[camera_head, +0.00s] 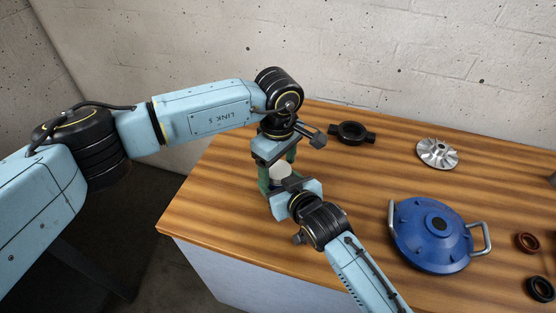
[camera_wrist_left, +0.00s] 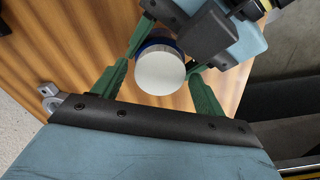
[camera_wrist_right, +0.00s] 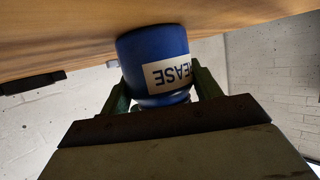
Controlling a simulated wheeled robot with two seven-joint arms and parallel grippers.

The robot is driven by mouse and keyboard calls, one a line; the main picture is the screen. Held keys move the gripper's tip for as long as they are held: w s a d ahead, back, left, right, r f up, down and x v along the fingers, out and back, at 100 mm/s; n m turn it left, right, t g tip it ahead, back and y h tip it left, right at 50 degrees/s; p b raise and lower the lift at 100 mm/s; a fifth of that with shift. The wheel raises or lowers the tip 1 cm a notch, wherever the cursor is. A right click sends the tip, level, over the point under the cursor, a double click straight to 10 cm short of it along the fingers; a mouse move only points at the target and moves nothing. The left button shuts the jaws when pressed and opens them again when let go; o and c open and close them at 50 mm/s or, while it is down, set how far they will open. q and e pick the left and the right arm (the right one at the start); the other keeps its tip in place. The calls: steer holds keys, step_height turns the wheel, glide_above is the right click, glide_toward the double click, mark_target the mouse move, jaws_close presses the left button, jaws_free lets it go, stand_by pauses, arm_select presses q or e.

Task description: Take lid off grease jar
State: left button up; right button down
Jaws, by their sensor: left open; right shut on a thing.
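The grease jar (camera_wrist_right: 153,50) is blue with a white label reading "EASE", upside down in the right wrist view. Its pale round lid (camera_wrist_left: 160,71) is on top of it; it also shows in the head view (camera_head: 280,171). My right gripper (camera_wrist_right: 160,82) is shut on the jar body, one green finger on each side. My left gripper (camera_wrist_left: 157,70) is open above the jar, its fingers on either side of the lid with small gaps. In the head view both grippers hide most of the jar. I cannot tell if the jar touches the table.
The wooden table (camera_head: 210,205) is clear at its front left. A black two-handled ring (camera_head: 352,133) lies behind the grippers. A silver finned rotor (camera_head: 437,153), a blue housing with handles (camera_head: 432,236), a brown ring (camera_head: 527,242) and a black ring (camera_head: 540,289) lie to the right.

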arm_select(q)
steer(key=shift+c, duration=0.4)
steer(key=c, duration=0.9)
steer(key=shift+n, duration=1.8)
steer(key=o, duration=1)
steer(key=shift+o, duration=0.2)
steer(key=shift+r, duration=0.15)
